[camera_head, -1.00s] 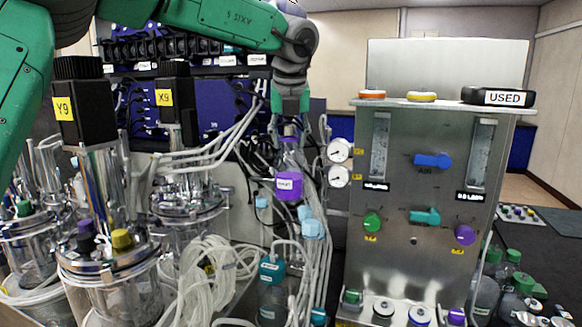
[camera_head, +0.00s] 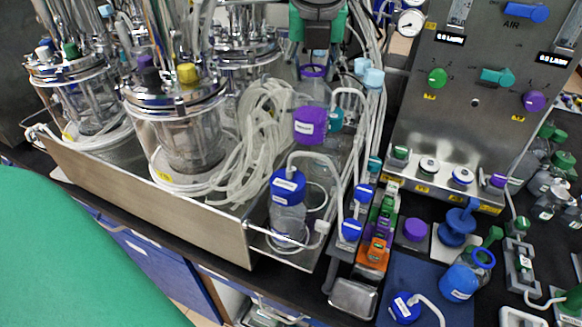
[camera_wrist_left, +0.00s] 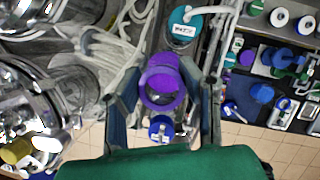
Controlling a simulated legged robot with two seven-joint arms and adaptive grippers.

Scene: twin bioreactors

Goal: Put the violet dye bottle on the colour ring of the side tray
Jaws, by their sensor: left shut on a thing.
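The violet dye bottle (camera_head: 310,126) is clear, with a violet ring at its neck and labelled violet in its lower part. My left gripper (camera_head: 314,58) is shut on its upper part and holds it upright in the air, in front of the coiled white tubing. In the left wrist view, the bottle's violet rim (camera_wrist_left: 161,88) shows between the two fingers. I cannot pick out the side tray's colour ring for certain. A dark blue flat tray or mat (camera_head: 428,300) lies on the bench at lower right. My right gripper is not in view.
A capped blue bottle (camera_head: 287,205) with tubing stands below the held bottle. Steel-lidded vessels (camera_head: 178,125) fill the left. A steel control panel (camera_head: 475,115) stands at right. A blue-ringed bottle (camera_head: 465,275), violet disc (camera_head: 415,230) and small metal tray (camera_head: 354,298) crowd the bench.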

